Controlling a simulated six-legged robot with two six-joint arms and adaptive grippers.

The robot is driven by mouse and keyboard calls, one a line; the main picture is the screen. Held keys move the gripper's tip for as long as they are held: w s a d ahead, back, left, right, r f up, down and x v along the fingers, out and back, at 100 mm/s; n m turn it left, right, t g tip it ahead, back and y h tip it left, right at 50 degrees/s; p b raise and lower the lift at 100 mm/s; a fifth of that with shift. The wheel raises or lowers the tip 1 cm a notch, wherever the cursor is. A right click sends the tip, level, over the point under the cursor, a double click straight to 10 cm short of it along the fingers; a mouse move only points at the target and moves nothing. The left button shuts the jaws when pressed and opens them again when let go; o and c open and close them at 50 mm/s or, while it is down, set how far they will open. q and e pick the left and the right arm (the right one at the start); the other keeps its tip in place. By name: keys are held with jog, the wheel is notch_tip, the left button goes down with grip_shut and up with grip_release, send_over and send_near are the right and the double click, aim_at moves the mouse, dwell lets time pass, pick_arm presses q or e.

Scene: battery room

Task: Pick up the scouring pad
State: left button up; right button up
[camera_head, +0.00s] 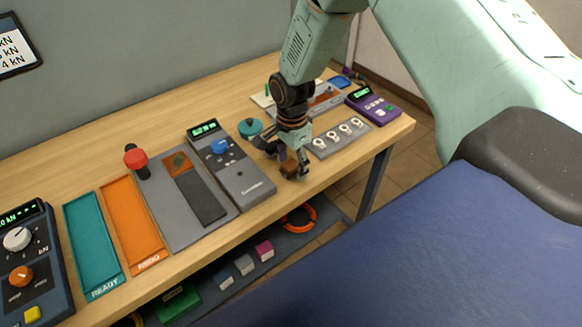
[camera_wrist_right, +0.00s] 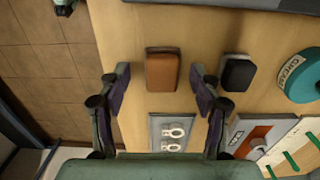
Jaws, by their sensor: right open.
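A small brown block with a dark edge, which looks like the scouring pad (camera_wrist_right: 162,70), lies on the wooden bench near its front edge. In the head view it shows only in part, as a brown patch (camera_head: 289,169) at my right fingertips. My right gripper (camera_head: 287,160) points down over it. In the right wrist view the open fingers of the gripper (camera_wrist_right: 161,78) stand one on each side of the block, with gaps between. Whether the fingertips are down at its height I cannot tell. My left gripper is not in view.
A black block (camera_wrist_right: 238,73) lies just beyond one finger, with a round teal container (camera_wrist_right: 301,75) past it. A grey plate with white rings (camera_head: 338,137) and a grey metering device (camera_head: 232,168) flank the gripper. A shelf (camera_head: 285,243) below holds small blocks.

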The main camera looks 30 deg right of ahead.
aim_at(291, 164)
jog(key=shift+w+a+f, duration=0.1)
jog(key=shift+w+f, duration=0.05)
jog(key=shift+f, duration=0.05)
jog(key=shift+c, duration=0.4)
jog(key=c, duration=1)
notch_tip(291, 164, up, 10)
